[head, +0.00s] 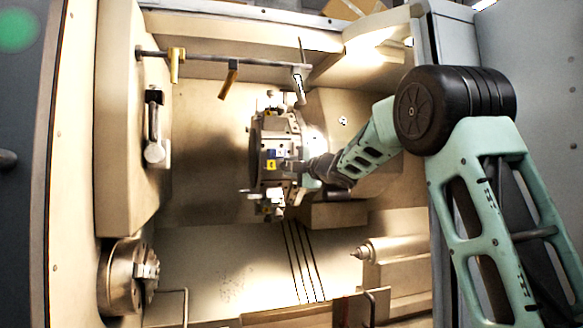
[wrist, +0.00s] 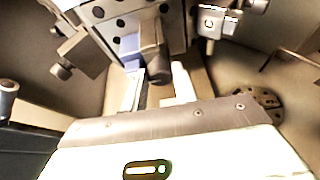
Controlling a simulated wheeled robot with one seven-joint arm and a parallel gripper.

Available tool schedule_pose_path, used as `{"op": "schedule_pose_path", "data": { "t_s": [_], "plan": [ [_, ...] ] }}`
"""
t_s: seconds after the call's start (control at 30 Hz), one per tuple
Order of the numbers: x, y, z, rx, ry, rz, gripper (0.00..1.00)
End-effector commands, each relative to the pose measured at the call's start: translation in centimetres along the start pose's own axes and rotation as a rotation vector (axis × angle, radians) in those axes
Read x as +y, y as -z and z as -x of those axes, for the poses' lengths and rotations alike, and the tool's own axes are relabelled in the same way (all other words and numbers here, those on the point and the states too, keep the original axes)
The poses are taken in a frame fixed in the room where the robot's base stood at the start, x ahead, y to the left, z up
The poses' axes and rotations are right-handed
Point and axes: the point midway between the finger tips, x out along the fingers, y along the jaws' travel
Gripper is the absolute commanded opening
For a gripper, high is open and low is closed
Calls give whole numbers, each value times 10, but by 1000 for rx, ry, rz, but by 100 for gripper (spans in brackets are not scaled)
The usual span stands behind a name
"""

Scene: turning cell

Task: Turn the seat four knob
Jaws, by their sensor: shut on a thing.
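The tool turret (head: 270,150) stands in the middle of the lathe's inside in the head view, with blocks around its rim and small yellow and blue labels on its side. My gripper (head: 291,167) reaches it from the right, level with the labels. I cannot read a seat number, and in the head view the knob is hidden by my gripper.
The chuck (head: 122,278) is at lower left and the tailstock (head: 400,252) at lower right. A rail (head: 215,59) with hanging yellow pieces crosses above the turret. Other blocks with knobs (wrist: 62,70) flank the gripped one. Space left of the turret is open.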

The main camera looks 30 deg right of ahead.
Motion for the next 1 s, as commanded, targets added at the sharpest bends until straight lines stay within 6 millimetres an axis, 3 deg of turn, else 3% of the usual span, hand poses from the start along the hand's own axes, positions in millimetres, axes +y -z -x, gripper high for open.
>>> {"op": "schedule_pose_path", "data": {
  "t_s": [0.63,0.67,0.73,1.0],
  "plan": [
    [0,1,0,2,19,47,6],
    [0,1,0,2,19,47,34],
    [0,1,0,2,19,46,50],
    [0,1,0,1,19,45,50]
  ]
}}
